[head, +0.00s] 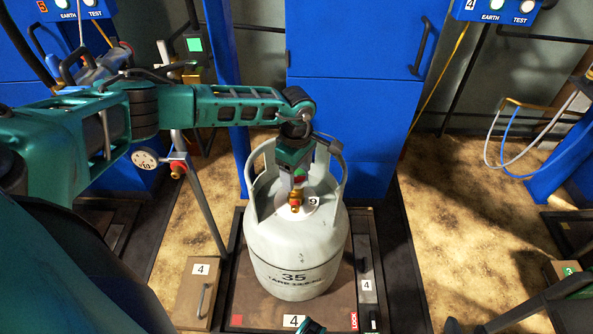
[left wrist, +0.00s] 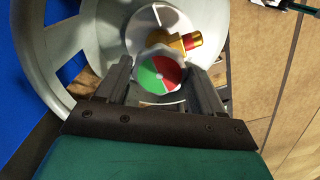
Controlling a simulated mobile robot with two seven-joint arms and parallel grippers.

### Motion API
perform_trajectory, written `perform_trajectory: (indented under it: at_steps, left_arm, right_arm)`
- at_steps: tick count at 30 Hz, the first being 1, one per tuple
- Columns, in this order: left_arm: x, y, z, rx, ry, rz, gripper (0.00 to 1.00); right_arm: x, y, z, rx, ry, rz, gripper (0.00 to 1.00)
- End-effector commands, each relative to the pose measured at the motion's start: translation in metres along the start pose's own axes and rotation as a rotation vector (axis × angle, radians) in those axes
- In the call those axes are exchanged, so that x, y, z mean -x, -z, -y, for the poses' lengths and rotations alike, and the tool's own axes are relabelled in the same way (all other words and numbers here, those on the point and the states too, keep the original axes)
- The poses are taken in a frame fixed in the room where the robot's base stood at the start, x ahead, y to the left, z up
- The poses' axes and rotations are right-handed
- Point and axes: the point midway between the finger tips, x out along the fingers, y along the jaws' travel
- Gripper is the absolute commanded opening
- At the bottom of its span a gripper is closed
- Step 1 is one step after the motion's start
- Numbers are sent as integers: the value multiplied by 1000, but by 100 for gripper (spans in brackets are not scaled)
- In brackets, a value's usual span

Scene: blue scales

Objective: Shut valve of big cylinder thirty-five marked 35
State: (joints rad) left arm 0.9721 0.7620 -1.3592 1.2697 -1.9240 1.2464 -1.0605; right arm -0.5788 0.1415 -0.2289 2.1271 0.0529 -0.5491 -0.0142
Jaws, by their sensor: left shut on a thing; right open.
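The big grey cylinder (head: 297,250) marked 35 stands upright on a brown scale platform (head: 245,300) labelled 4. Its collar handles rise around the valve. The brass valve outlet (head: 295,200) with a red cap faces the front; it also shows in the left wrist view (left wrist: 184,42). My left gripper (head: 298,176) reaches down inside the collar. In the left wrist view its fingers are on both sides of the valve knob (left wrist: 160,72), shut on it. The knob's top shows a red and green disc.
A blue cabinet (head: 350,80) stands right behind the cylinder. A grey post (head: 205,210) with a gauge (head: 145,158) stands to the left. The collar walls are close around my left gripper. Hoses (head: 505,145) hang at the right. Bare floor (head: 470,220) lies right of the scale.

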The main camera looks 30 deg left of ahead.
Motion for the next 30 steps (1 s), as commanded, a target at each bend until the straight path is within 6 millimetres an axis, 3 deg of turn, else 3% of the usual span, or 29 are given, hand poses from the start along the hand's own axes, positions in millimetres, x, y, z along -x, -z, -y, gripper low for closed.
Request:
perform_trajectory:
  at_steps: [8,17,23,30]
  left_arm:
    - [0,0,0,1,1,-1,92]
    - [4,0,0,1,-1,0,92]
    - [35,1,-1,0,-3,0,92]
    - [89,0,-1,0,-3,0,92]
  right_arm:
    - [0,-1,0,1,0,1,43]
    - [0,1,-1,1,-1,1,43]
    - [6,8,-2,2,-5,-1,43]
    - [12,13,-6,8,-18,-5,43]
